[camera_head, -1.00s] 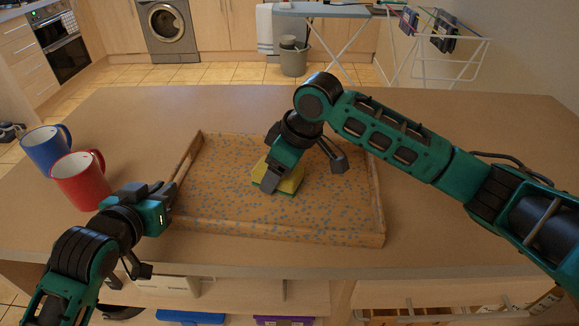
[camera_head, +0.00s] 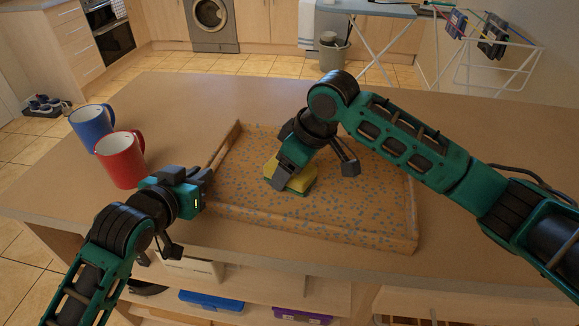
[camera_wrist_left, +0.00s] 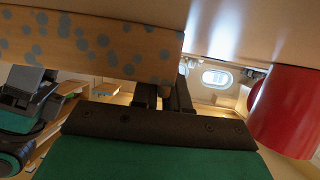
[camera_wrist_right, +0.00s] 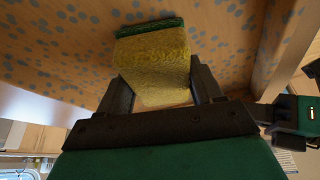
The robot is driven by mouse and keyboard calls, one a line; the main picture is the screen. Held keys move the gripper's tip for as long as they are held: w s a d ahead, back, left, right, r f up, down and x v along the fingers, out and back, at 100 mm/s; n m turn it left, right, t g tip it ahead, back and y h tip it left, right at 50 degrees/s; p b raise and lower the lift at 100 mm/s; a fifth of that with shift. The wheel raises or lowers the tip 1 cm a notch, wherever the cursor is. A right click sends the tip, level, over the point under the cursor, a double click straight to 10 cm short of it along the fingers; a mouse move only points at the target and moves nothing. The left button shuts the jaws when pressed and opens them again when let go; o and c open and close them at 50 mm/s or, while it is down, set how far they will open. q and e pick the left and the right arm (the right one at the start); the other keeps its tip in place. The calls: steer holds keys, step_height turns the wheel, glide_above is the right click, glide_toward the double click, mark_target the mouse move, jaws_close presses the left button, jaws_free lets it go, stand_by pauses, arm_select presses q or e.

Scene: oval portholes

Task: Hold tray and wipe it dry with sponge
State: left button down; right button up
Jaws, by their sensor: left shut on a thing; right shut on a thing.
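A wooden tray (camera_head: 340,217) with blue-grey spots lies on the worktop. My left gripper (camera_head: 207,178) is shut on the tray's left edge; the left wrist view shows the spotted tray wall (camera_wrist_left: 90,45) at the fingers. A yellow sponge with a green layer (camera_head: 297,180) rests on the tray floor left of its middle. My right gripper (camera_head: 275,176) is shut on the sponge. The right wrist view shows the sponge (camera_wrist_right: 155,65) between both fingers, green side against the spotted surface. The drops or wetness on the tray cannot be told from its spots.
A red mug (camera_head: 121,160) stands left of the tray, close to my left gripper, with a blue mug (camera_head: 91,124) behind it. The worktop (camera_head: 480,190) is clear to the right and behind the tray. Shelves with blue and purple boxes sit below the front edge.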

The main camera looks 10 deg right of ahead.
mark_target(311, 168)
steer(key=shift+d+f, duration=0.15)
steer(key=shift+d, duration=1.95)
steer(key=shift+d+f, duration=0.1)
steer(key=shift+d, duration=1.95)
steer(key=shift+s+a, duration=0.1)
steer(key=shift+a, duration=1.55)
steer(key=shift+a+r, duration=0.2)
steer(key=shift+a, duration=2.75)
steer(key=shift+d+f, duration=0.15)
steer(key=shift+d, duration=2.2)
steer(key=shift+d+f, duration=0.1)
steer(key=shift+d, duration=2.2)
steer(key=shift+a, duration=2.4)
steer(key=shift+a+r, duration=0.15)
steer(key=shift+a, duration=1)
steer(key=shift+a+r, duration=0.1)
steer(key=shift+a, duration=1.05)
steer(key=shift+d+f, duration=0.15)
steer(key=shift+d, duration=2.2)
steer(key=shift+d+f, duration=0.1)
steer(key=shift+d, duration=2.2)
steer(key=shift+a+r, duration=0.15)
steer(key=shift+a, duration=4.45)
steer(key=shift+d, duration=2.5)
